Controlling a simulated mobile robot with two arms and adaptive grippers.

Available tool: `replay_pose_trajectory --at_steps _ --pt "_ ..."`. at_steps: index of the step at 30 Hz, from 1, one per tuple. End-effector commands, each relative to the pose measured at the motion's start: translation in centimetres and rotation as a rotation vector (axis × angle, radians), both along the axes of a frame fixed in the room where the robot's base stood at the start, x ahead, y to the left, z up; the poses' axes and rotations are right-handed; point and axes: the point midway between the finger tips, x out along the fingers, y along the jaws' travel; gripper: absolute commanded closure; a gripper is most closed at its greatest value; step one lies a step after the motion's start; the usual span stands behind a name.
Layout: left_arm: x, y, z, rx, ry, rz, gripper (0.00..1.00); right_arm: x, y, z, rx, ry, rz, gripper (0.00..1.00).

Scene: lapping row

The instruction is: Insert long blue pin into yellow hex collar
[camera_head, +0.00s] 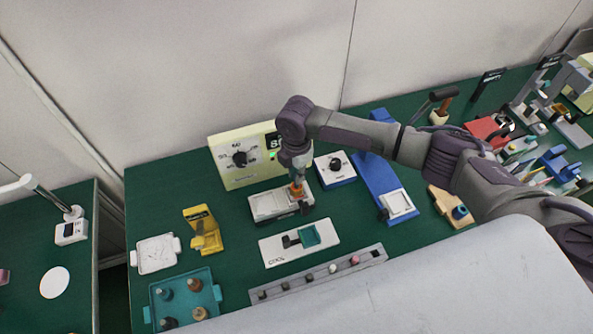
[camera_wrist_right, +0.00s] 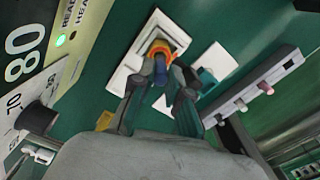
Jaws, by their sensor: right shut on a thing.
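My right gripper (camera_head: 297,183) points down over a pale hot plate (camera_head: 267,206). In the right wrist view the same gripper (camera_wrist_right: 163,72) is shut on a blue pin (camera_wrist_right: 160,70), of which only a short part shows between the fingers. My left gripper is not in view.
A cream heater box (camera_head: 229,172) with a dial and green light stands close behind the gripper. A white COOL plate (camera_head: 275,249) lies in front, then a grey rail (camera_head: 320,278). A yellow stand (camera_head: 203,231) and teal tray (camera_head: 153,300) are left; a blue stand (camera_head: 376,183) is right.

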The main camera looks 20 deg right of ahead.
Motion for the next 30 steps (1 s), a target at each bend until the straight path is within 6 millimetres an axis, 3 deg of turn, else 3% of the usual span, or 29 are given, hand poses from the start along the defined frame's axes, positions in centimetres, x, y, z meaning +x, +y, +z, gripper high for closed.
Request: replay_pose_trajectory --at_steps 30 --pt "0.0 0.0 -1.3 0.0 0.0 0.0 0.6 0.0 0.0 -2.6 0.0 0.0 0.0 1.0"
